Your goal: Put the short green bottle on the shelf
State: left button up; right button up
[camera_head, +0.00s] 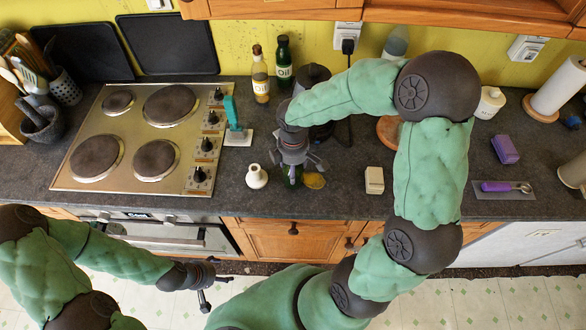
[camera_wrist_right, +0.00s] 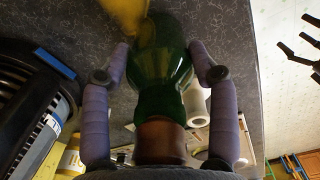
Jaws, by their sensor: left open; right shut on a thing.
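The short green bottle (camera_head: 292,177) is at the front of the dark counter, mostly hidden from the head by my right gripper (camera_head: 292,158). In the right wrist view the green glass bottle (camera_wrist_right: 160,65) with its brown top lies between the two fingers of my right gripper (camera_wrist_right: 161,58), which is shut on it. I cannot tell whether its base touches the counter. My left gripper (camera_head: 208,285) is open and empty, low in front of the cabinets. Wooden shelf-like boards (camera_head: 480,20) run along the top edge; their upper surfaces are mostly out of view.
A white vase (camera_head: 257,176) and a yellow sponge-like piece (camera_head: 314,181) flank the bottle. A taller green oil bottle (camera_head: 284,64) stands behind, beside a dark pot (camera_head: 312,75). A cream block (camera_head: 374,180) lies right; the hob (camera_head: 140,135) is left.

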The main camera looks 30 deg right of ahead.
jog(key=shift+w+r, duration=0.1)
jog(key=shift+r, duration=0.35)
notch_tip(320, 180, up, 2)
jog(key=shift+r+p, duration=0.1)
jog(key=shift+p, duration=0.3)
jog(key=s+a+r+p, duration=0.2)
jog(key=s+a+r, duration=0.7)
jog(key=s+a, duration=0.1)
jog(key=shift+r, duration=0.4)
